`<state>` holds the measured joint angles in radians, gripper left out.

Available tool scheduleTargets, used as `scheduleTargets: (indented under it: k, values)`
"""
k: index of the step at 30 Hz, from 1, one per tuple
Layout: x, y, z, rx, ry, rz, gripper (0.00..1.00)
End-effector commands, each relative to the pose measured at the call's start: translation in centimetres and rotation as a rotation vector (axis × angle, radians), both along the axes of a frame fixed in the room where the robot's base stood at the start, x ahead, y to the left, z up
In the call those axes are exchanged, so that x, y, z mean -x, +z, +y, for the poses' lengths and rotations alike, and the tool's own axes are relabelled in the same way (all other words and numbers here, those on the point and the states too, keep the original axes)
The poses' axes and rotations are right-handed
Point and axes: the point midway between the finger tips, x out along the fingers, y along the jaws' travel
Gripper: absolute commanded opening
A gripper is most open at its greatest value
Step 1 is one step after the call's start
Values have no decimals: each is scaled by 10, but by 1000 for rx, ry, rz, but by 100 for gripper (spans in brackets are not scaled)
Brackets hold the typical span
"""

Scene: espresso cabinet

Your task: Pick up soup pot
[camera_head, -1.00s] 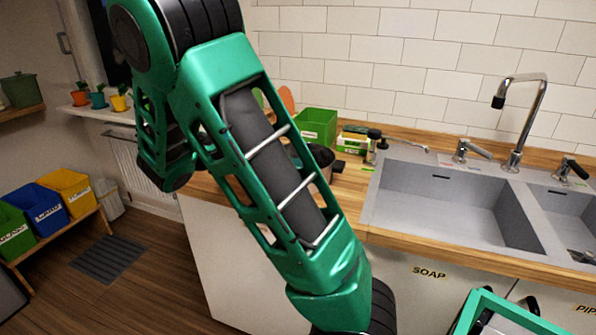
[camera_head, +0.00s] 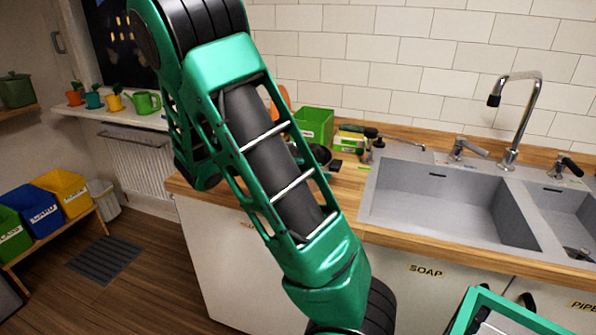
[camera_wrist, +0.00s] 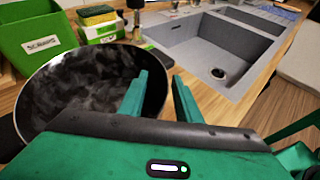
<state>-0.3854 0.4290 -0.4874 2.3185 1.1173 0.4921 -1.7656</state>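A dark round pot (camera_wrist: 90,85), seen from above in the wrist view, stands on the wooden counter with its mottled grey inside showing. In the head view the dark pot (camera_head: 320,154) is mostly hidden behind my arm. My gripper (camera_wrist: 160,76) is open, with a gap between its two green fingers. It is at the pot's right side: the left finger overlaps the inside of the pot near the rim, and the right finger appears outside the rim. I cannot tell whether either finger touches the pot. The head view does not show the fingers.
A green box (camera_wrist: 38,42) and a sponge on a small box (camera_wrist: 98,20) stand behind the pot. A sink (camera_head: 440,200) lies to the right. A tap (camera_head: 515,120) rises behind it. A green lidded pot (camera_head: 17,91) sits on the far-left shelf.

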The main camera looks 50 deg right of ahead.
Motion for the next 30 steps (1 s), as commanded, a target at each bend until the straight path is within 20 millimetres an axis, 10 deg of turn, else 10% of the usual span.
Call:
scheduleTargets:
  k: [6, 30]
  values:
    - [0, 0, 0, 0, 0, 0, 0]
    - [-1, -3, 2, -6, 4, 3, 0]
